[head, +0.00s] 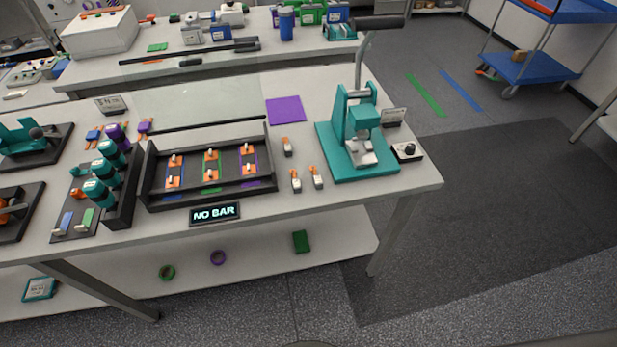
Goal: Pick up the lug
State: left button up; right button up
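I see no part labelled as the lug. Three small pale pieces with orange tops stand on the white bench between the black tray and the teal press, and may be lugs. One piece (287,148) is farther back, and two stand side by side nearer the front edge, the left piece (296,182) and the right piece (317,178). They are too small to make out in detail. Neither of my grippers shows in the head view.
A teal lever press (335,165) stands at the right end of the bench (350,215). A black tray (150,180) with several orange-and-white parts lies left of the pieces. A sign reading "NO BAR" (215,213) is at the front edge. A purple mat (286,110) lies behind.

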aim_at(318, 184)
jog(key=k, duration=1.3)
jog(key=u, duration=0.45)
jog(key=i, duration=0.75)
jog(key=u, duration=0.5)
